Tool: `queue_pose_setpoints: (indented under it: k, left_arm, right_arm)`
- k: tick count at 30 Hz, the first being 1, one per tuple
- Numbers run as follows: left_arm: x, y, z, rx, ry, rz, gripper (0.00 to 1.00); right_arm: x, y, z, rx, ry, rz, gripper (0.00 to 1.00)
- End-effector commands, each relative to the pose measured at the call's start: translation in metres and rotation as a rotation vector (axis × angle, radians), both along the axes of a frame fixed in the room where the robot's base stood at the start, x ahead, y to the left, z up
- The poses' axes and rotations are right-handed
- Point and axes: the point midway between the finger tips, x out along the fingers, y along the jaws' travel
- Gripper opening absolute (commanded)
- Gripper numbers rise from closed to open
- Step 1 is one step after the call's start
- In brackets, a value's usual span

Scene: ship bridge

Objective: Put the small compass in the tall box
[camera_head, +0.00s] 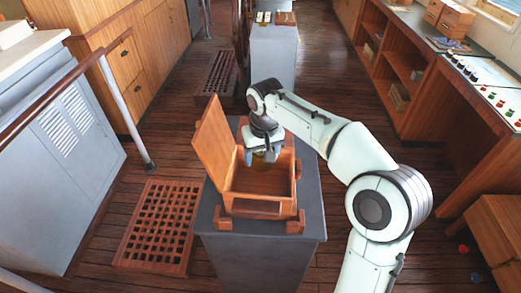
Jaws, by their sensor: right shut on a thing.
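The tall box (257,208) is a wooden box with its lid (212,143) standing open to the left. It sits on a dark grey pedestal top (311,217). My right gripper (262,157) reaches over the far part of the box opening, pointing down. It is shut on a small brass-coloured thing (260,166), probably the small compass, which is mostly hidden by the fingers. The thing is at or just inside the opening; I cannot tell whether it touches the box. My left gripper is not in view.
Another grey pedestal (273,55) with small items on top stands farther back. A wooden grating (160,223) lies on the floor at left. A grey cabinet with a handrail (60,95) is at left. A console with coloured buttons (490,88) is at right. Plank floor lies between.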

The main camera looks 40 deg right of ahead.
Motion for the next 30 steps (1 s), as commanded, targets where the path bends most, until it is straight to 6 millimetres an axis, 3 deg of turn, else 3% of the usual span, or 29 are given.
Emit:
queue_pose_setpoints:
  k: [15,30]
  left_arm:
    - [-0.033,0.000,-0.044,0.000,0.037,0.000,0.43]
    - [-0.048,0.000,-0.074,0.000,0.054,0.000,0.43]
  right_arm:
    - [-0.001,0.000,-0.055,0.000,0.000,0.000,0.29]
    - [0.000,0.000,-0.100,0.000,-0.001,0.000,0.29]
